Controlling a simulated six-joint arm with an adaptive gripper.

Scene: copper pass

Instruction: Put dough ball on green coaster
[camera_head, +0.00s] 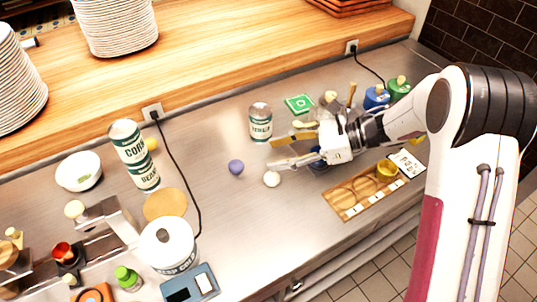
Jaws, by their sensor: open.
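A small off-white ball (272,179), which looks like the dough ball, rests on the steel counter near the middle. The green coaster (299,104), square with a white mark, lies flat farther back on the counter, with nothing on it. My gripper (272,153) comes in from the right with its fingers pointing left. It is open and nothing shows between its fingers. The lower fingertip is close above the ball in the picture; I cannot tell whether they touch.
A purple ball (236,167) lies left of the dough ball. A tomato can (260,122) stands behind my gripper. A wooden tray (347,204) with round recesses lies at the front right. A black cable (184,178) crosses the counter at left. The counter before the balls is clear.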

